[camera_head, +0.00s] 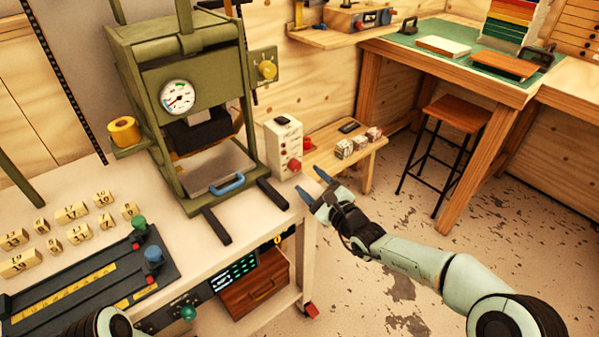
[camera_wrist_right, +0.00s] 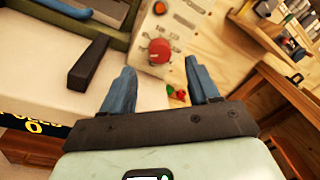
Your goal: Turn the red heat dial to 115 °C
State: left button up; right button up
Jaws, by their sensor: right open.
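The red heat dial (camera_head: 295,165) is on the front of a cream control box (camera_head: 284,146) standing beside the green press. In the right wrist view the red dial (camera_wrist_right: 159,50) has a scale around it, too small to read. My right gripper (camera_head: 308,181) is open and empty, in front of the box and just right of the dial. In the right wrist view its two blue fingers (camera_wrist_right: 160,68) point towards the box, with the dial between and beyond their tips, apart from it. My left gripper does not show.
The green press (camera_head: 195,100) with a gauge stands left of the box, with a blue handle (camera_head: 227,184) and dark bars (camera_head: 217,226) at its front. A small wooden shelf (camera_head: 365,152) with small blocks is behind. Open floor lies to the right.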

aim_at(297, 168)
jog(key=x, duration=0.5)
jog(key=shift+w+a, duration=0.2)
jog(key=shift+w, duration=0.15)
jog(key=c, duration=1)
